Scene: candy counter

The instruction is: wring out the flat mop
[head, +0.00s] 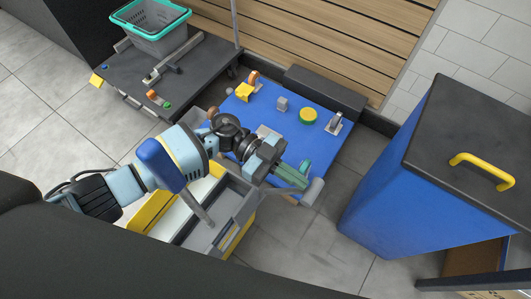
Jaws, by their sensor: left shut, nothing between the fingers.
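A yellow and grey bucket (240,233) stands on the floor below my left arm, with grey walls and a grey bar (198,208) slanting across its inside. My left gripper (301,179) is shut and empty, with greenish fingers, above the bucket's far right end and the near edge of a blue platform. A light grey cylindrical grip (313,191) shows just beside the fingertips; I cannot tell whether they touch. I cannot make out the flat mop; my arm hides part of the bucket. My right gripper is not in view.
A dark trolley (190,68) with a teal-rimmed basket (150,28) stands behind left. A blue cabinet (385,205) with a yellow handle (482,170) blocks the right. Floor shows between bucket and cabinet.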

